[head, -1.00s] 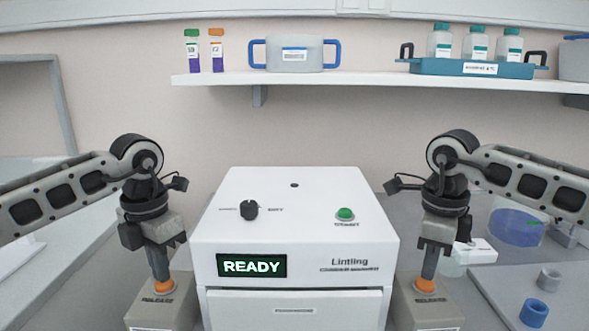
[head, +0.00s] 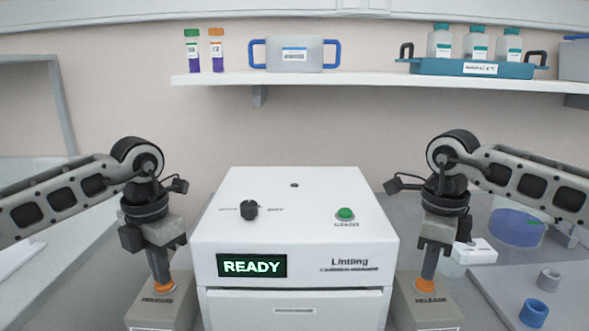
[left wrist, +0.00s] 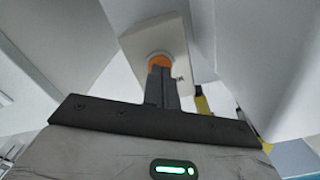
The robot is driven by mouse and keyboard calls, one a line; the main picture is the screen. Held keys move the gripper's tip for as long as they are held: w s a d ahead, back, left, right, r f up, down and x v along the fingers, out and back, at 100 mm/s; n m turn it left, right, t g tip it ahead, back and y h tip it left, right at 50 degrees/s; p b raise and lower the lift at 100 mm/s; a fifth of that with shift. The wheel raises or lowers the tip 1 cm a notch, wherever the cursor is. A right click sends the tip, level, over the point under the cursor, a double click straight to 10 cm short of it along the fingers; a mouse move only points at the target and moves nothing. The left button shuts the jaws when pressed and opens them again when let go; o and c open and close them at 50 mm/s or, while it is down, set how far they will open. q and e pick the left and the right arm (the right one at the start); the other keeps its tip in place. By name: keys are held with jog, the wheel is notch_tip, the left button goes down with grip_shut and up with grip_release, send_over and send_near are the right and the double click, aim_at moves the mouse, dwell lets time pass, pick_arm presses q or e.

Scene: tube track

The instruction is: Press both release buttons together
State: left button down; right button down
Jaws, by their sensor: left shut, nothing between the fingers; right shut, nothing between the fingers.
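Two grey release boxes flank the white machine, the left release box (head: 163,311) and the right release box (head: 428,308). Each has an orange button on top, the left button (head: 164,287) and the right button (head: 425,286). My left gripper (head: 162,279) is shut and points down, its tips at the left button. My right gripper (head: 428,277) is shut and points down, its tips at the right button. In the left wrist view the shut fingers (left wrist: 161,75) cover part of the orange left button (left wrist: 158,58). How far each button is pressed cannot be told.
The white machine (head: 295,220) between the boxes shows READY on its display (head: 251,266), with a black knob (head: 249,209) and a green button (head: 345,214). A shelf (head: 380,80) with bottles runs behind. Blue and grey rings lie at the right.

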aim_at(426, 282)
jog(key=shift+f, duration=0.65)
dwell(0.3)
jog(key=shift+r, duration=0.1)
dwell(0.4)
